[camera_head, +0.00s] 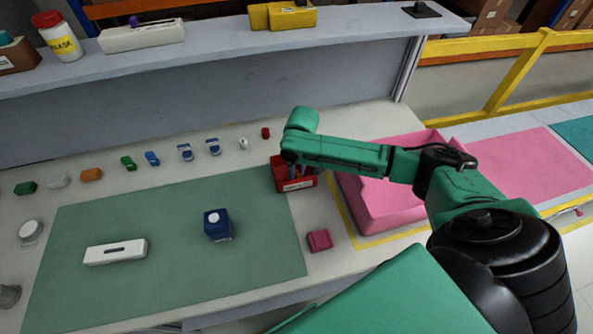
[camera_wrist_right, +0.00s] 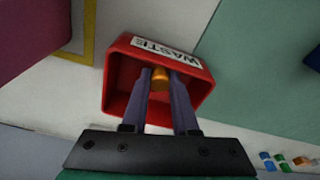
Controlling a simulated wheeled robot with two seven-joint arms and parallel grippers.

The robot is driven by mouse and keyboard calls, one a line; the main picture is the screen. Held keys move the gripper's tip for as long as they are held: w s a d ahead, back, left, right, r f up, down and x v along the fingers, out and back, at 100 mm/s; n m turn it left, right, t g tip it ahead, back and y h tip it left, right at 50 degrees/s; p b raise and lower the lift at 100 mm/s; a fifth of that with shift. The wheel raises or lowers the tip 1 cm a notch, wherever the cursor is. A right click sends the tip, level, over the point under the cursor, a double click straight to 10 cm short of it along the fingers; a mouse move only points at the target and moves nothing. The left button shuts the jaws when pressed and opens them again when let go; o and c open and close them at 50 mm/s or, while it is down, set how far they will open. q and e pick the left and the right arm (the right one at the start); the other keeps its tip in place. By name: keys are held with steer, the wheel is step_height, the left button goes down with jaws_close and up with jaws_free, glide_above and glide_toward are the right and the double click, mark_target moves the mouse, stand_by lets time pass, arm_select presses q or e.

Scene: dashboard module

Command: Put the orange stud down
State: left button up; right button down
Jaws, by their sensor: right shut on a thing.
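The orange stud (camera_wrist_right: 160,82) shows small between the fingertips of my right gripper (camera_wrist_right: 161,75) in the right wrist view. The gripper is shut on it. The fingers reach into the mouth of a red bin with a white label reading WASTE (camera_wrist_right: 193,64). In the head view the red bin (camera_head: 296,184) stands beside the green mat, under the end of my right arm. The stud itself cannot be made out there, and the arm hides much of the gripper. My left gripper is not in view.
A pink tray (camera_head: 375,215) lies right of the bin. A pink block (camera_head: 320,240) is in front. The green mat (camera_head: 150,215) carries a white slotted bar (camera_head: 115,252) and a blue module (camera_head: 217,224). Several small coloured parts line the back. A grey shelf (camera_head: 200,55) runs above.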

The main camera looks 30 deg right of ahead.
steer(key=shift+f, duration=0.5)
steer(key=c, duration=0.7)
jaws_free()
steer(key=r, duration=0.4)
steer(key=s+r, duration=0.1)
steer(key=r, duration=0.3)
steer(key=r+b, duration=0.1)
steer(key=r, duration=0.4)
steer(key=shift+s+r, duration=0.1)
steer(key=shift+s, duration=0.1)
